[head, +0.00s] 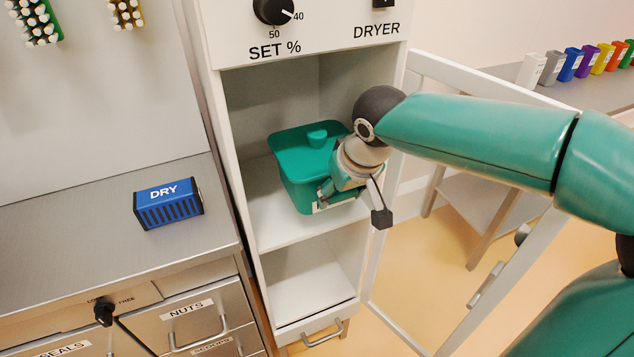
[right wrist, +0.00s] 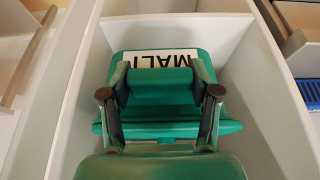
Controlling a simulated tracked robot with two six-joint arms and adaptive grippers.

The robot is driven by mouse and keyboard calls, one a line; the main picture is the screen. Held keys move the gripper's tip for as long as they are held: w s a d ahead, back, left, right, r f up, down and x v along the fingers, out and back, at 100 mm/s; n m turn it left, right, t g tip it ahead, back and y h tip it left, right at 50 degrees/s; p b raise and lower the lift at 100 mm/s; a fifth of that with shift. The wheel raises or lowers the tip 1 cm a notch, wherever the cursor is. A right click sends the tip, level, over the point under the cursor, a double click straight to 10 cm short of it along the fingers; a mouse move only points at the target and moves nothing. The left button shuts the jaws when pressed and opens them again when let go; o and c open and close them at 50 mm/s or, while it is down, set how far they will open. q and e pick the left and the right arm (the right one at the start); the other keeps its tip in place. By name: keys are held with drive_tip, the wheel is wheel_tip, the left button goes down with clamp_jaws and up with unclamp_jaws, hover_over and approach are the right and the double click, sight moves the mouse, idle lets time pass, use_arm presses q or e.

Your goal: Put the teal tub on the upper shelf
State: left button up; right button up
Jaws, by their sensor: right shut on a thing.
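The teal tub (head: 302,180), lidded with a round knob on top, is inside the dryer cabinet at the upper shelf (head: 275,230). I cannot tell whether its base touches the shelf. My right gripper (head: 334,195) is shut on the tub's front from the right side and hides part of it. In the right wrist view the two fingers (right wrist: 160,98) hold a part of the tub's front, below a white label (right wrist: 160,60) that reads "MALT" or similar. My left gripper is not in view.
The dryer's framed door (head: 490,272) stands open to the right, beside my right arm. The lower shelf (head: 308,285) is empty. A blue DRY block (head: 168,207) lies on the steel counter (head: 80,225) at left. Several coloured containers (head: 571,65) stand at back right.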

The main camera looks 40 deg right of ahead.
drive_tip(key=w, duration=0.3)
drive_tip(key=w+d+p, duration=0.1)
drive_tip(key=w, duration=0.2)
drive_tip(key=w+d, duration=0.1)
drive_tip(key=w, duration=0.2)
drive_tip(key=shift+w+d+p, duration=0.15)
drive_tip(key=shift+w+p, duration=0.05)
drive_tip(key=shift+p, duration=0.2)
wheel_tip(320, 180, down, 6)
drive_tip(key=shift+s+f+b, duration=0.1)
drive_tip(key=shift+f+b, duration=0.1)
drive_tip(key=shift+b, duration=0.15)
drive_tip(key=shift+w+f, duration=0.25)
drive_tip(key=shift+f, duration=0.05)
drive_tip(key=o, duration=1.4)
drive_tip(key=shift+c, duration=0.2)
drive_tip(key=shift+r, duration=0.1)
drive_tip(key=p+v, duration=0.1)
drive_tip(key=v, duration=0.9)
drive_tip(key=shift+s+r, duration=0.55)
drive_tip(key=shift+r, duration=0.25)
